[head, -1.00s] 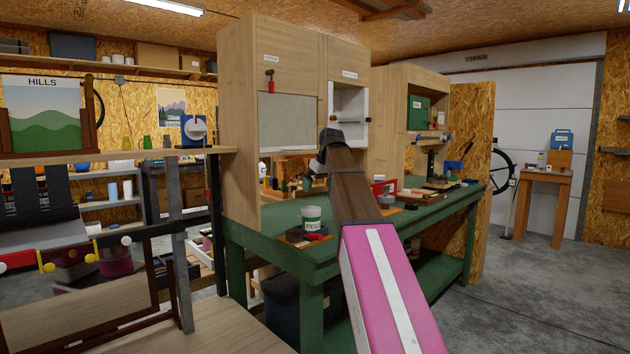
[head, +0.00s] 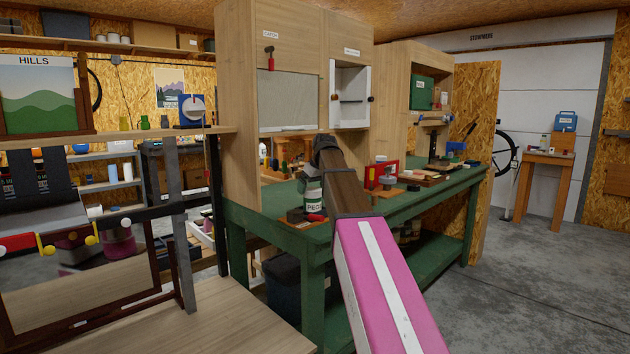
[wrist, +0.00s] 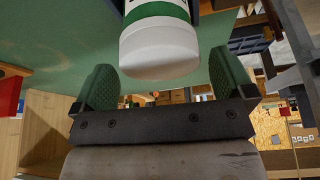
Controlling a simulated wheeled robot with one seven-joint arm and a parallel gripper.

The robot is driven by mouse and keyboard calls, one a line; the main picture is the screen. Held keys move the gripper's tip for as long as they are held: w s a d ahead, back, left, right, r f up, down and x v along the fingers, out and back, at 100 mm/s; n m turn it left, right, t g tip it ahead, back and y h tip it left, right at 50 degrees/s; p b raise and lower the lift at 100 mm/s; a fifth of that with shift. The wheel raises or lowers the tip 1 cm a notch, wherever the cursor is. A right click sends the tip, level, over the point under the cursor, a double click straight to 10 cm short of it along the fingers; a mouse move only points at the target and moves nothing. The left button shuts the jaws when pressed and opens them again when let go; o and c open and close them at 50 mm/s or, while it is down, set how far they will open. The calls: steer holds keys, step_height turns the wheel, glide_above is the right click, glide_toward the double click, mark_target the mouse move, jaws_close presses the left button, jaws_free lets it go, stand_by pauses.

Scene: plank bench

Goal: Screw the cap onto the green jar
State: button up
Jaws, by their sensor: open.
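A white tub with a green band and a PEGS label (head: 313,196) stands at the bench's near left corner. My forearm and wrist partly cover it. In the wrist view, a white round end with a green band (wrist: 160,45), probably this tub, lies just beyond my gripper (wrist: 166,76). My gripper's two green textured pads are apart with nothing between them. A small green jar (head: 145,122) stands on the left shelf; whether it is the task's jar I cannot tell. A small grey round piece (head: 413,188) lies on the bench; I cannot tell if it is the cap.
The green bench (head: 440,192) carries a red frame (head: 381,175) and boards. A wooden cabinet (head: 292,60) rises behind its left part. A red-handled tool (head: 316,217) lies by the tub.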

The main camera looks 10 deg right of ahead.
steer(key=shift+w+f, duration=0.1)
steer(key=shift+f, duration=0.1)
steer(key=c, duration=0.9)
steer(key=shift+m+h, duration=0.5)
steer(key=shift+m, duration=0.9)
steer(key=shift+a, duration=0.1)
steer(key=shift+m+h, duration=0.7)
steer(key=shift+m, duration=1.1)
steer(key=o, duration=0.9)
steer(key=shift+t, duration=0.3)
